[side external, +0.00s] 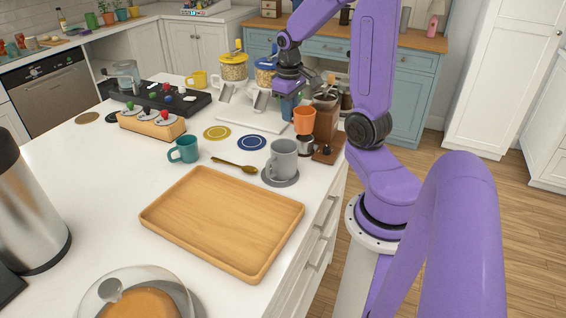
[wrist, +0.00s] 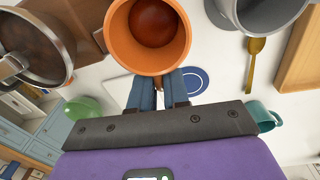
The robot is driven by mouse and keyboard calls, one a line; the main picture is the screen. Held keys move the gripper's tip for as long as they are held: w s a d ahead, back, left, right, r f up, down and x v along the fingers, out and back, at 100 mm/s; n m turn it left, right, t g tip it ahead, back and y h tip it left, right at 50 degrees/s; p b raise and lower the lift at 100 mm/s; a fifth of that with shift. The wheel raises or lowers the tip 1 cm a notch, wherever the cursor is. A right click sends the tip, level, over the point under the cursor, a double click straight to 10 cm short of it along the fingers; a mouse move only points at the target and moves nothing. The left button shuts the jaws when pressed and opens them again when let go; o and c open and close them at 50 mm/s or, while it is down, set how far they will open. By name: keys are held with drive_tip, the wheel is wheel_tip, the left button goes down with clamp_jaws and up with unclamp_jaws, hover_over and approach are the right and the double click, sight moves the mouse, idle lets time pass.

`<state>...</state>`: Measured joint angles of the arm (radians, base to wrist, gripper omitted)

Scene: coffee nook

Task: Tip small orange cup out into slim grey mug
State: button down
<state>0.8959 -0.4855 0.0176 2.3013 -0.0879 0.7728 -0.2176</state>
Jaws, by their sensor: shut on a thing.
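The small orange cup (side external: 305,121) is held upright in the air beside the wooden grinder. In the wrist view the cup (wrist: 121,40) shows its open mouth, with a reddish-brown round thing (wrist: 155,22) inside. My gripper (side external: 291,108) is shut on the cup's side; its blue fingers (wrist: 160,90) meet the cup in the wrist view. The mug (wrist: 262,14) is partly cut off in the wrist view.
The wooden grinder (side external: 326,122) stands close on the right of the cup, with a small metal cup (side external: 306,147) below. A teal mug (side external: 184,150), a spoon (side external: 235,165) and a wooden tray (side external: 222,212) lie around the grey mug. Dispensers (side external: 234,67) stand behind.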

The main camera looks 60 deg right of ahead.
drive_tip(key=shift+s+d+f+m, duration=0.15)
drive_tip(key=shift+s+d+m, duration=0.15)
drive_tip(key=shift+s, duration=0.3)
drive_tip(key=shift+s+d+f+m, duration=0.1)
drive_tip(key=shift+s+d+m, duration=0.05)
drive_tip(key=shift+s+m, duration=0.35)
drive_tip(key=shift+w+a+r+g+h, duration=0.1)
drive_tip(key=shift+a+r+g+h, duration=0.05)
drive_tip(key=shift+a+h, duration=0.35)
drive_tip(key=shift+w+a+r+g+h, duration=0.1)
drive_tip(key=shift+a+r+g+h, duration=0.05)
drive_tip(key=shift+a+h, duration=0.3)
drive_tip(key=shift+w+a+f+g+h, duration=0.15)
drive_tip(key=shift+a+f+g+h, duration=0.1)
drive_tip(key=shift+a+h, duration=0.3)
drive_tip(key=shift+w+a+f+g+h, duration=0.1)
drive_tip(key=shift+a+f+g+h, duration=0.15)
drive_tip(key=shift+h, duration=0.35)
drive_tip(key=shift+a+r+h, duration=0.15)
drive_tip(key=shift+a+h, duration=0.15)
drive_tip(key=shift+w+a+r+h, duration=0.25)
drive_tip(key=shift+a+r+h, duration=0.3)
drive_tip(key=shift+a+h, duration=0.15)
drive_tip(key=shift+w+a, duration=0.2)
drive_tip(key=shift+a, duration=0.55)
